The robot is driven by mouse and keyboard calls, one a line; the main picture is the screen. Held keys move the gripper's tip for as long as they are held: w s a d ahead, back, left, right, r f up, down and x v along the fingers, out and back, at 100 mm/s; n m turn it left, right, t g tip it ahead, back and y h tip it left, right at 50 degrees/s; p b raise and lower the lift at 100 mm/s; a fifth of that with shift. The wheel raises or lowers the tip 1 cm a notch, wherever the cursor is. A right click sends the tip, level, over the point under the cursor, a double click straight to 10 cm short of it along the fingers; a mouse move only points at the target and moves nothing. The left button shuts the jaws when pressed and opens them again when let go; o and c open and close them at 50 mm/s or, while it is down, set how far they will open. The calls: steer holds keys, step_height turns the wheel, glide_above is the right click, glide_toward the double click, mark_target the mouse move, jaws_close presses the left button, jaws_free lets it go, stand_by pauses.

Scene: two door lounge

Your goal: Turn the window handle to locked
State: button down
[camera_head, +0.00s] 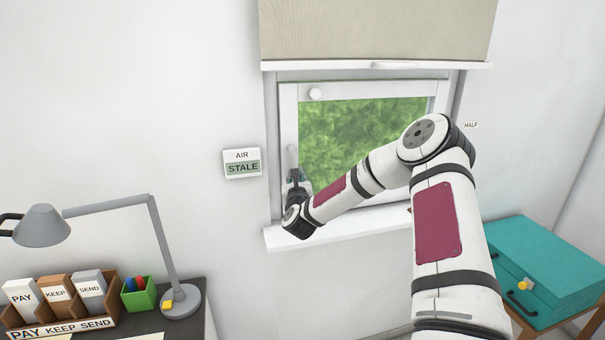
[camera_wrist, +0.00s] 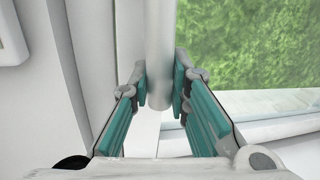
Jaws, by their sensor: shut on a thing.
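The window handle (camera_head: 292,156) is a pale bar on the left side of the white window frame (camera_head: 288,115). The part I see stands about upright; its lower part is hidden by my gripper in the head view. In the wrist view the handle (camera_wrist: 159,45) comes down from the top edge to its rounded end between my fingers. My gripper (camera_head: 294,176) is at the lower left of the window. In the wrist view its teal-padded fingers (camera_wrist: 160,87) are shut on the handle, one on each side.
A beige blind (camera_head: 375,30) hangs above the window, and the sill (camera_head: 350,226) runs below. An AIR sign (camera_head: 241,163) reading STALE is on the wall at left. A desk lamp (camera_head: 42,226) and letter rack (camera_head: 60,300) stand lower left. A teal case (camera_head: 545,265) is lower right.

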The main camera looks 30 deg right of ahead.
steer(key=shift+w+a+m, duration=0.15)
steer(key=shift+a+m, duration=0.25)
steer(key=shift+m, duration=0.2)
steer(key=c, duration=1.5)
jaws_free()
steer(key=shift+a, duration=0.1)
steer(key=v, duration=1.2)
steer(key=shift+r, duration=0.1)
steer(key=shift+w+a, duration=0.1)
